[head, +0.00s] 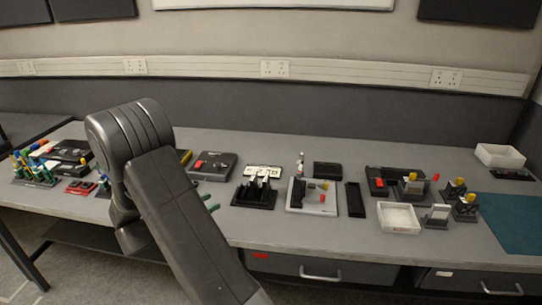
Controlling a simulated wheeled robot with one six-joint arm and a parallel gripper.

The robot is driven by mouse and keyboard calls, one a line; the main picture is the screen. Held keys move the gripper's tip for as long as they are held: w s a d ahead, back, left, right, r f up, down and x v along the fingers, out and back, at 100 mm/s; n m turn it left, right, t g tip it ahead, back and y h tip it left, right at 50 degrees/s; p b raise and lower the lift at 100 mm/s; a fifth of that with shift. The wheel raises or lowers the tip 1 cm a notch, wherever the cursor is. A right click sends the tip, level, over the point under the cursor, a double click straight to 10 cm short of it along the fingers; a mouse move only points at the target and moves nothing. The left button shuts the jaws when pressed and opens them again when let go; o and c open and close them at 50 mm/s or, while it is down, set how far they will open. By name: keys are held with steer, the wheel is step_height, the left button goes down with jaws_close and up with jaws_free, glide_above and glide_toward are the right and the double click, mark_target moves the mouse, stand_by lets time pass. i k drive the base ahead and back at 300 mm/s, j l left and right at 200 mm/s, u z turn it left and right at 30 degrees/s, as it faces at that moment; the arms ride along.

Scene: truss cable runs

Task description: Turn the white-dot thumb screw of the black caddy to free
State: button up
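I cannot pick out the black caddy or its white-dot thumb screw for certain at this size. Candidates are a black rack with upright prongs (255,194), a dark box with a red part (214,166) and a wide black unit with a red part (385,176). My arm rises in front of the bench at left of centre, and its links cover part of the bench. My gripper cannot be made out; it seems hidden behind my arm.
A grey plate with yellow and red parts (298,207) is mid-bench, beside a narrow black tray (355,200). A white tray (383,219) lies near the front edge, another (500,150) at the back right. Colourful tools (36,178) crowd the left. A teal mat (515,222) is bare.

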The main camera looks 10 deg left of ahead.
mark_target(301, 155)
steer(key=i+j+z, duration=0.15)
steer(key=j+z, duration=0.15)
steer(key=i+j+z, duration=0.1)
steer(key=j+z, duration=0.15)
steer(key=i+j+z, duration=0.15)
steer(key=j+z, duration=0.5)
steer(key=i+j, duration=0.05)
